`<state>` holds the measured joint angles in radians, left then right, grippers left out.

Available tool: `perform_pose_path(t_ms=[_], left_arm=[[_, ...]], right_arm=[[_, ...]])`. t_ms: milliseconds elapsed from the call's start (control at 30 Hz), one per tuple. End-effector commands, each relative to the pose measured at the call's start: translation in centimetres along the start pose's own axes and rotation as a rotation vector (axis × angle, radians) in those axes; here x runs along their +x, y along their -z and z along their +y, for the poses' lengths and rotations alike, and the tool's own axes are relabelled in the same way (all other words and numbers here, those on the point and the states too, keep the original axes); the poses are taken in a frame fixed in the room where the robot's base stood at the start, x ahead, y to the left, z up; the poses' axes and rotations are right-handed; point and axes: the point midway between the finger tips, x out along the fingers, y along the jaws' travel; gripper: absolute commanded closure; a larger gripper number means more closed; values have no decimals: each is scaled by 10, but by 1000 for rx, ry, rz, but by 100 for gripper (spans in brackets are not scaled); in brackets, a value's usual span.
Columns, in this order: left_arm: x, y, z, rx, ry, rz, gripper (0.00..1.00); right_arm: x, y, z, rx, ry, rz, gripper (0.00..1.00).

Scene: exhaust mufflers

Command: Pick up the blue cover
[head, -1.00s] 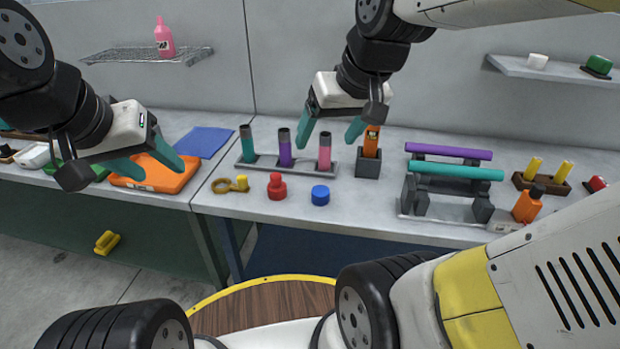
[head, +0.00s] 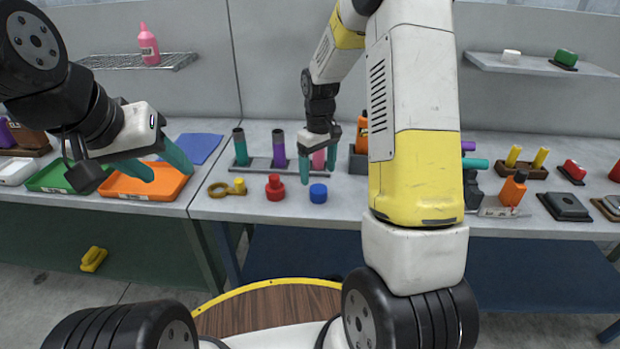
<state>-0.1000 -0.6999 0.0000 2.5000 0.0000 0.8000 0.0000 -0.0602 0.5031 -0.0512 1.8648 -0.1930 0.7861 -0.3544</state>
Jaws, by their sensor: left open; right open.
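The blue cover (head: 318,193) is a short round cap standing on the grey workbench, near its front edge. My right gripper (head: 318,172) points down, open and empty, with its teal fingers just above and behind the cover in the picture. I cannot tell the exact gap between fingers and cover. My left gripper (head: 169,173) is open and empty over the orange tray (head: 128,186) at the left.
A red knob-like piece (head: 275,189) stands just left of the cover, and a yellow ring-shaped piece (head: 220,189) lies further left. Behind is a rack (head: 262,164) with upright coloured tubes.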

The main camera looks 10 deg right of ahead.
Motion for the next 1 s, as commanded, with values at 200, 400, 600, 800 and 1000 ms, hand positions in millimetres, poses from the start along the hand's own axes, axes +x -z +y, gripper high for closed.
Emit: perform_pose_path(t_ms=[200,400,600,800,1000], left_arm=[[0,0,0,0,0,0,49],[0,0,0,0,0,0,49],[0,0,0,0,0,0,49],[0,0,0,0,0,0,49],[0,0,0,0,0,0,49]], right_arm=[[26,-2,-1,1,2,-3,22],[55,-5,-1,1,2,-3,22],[71,-4,0,2,1,0,22],[71,-4,0,2,1,0,22],[71,-4,0,2,1,0,61]])
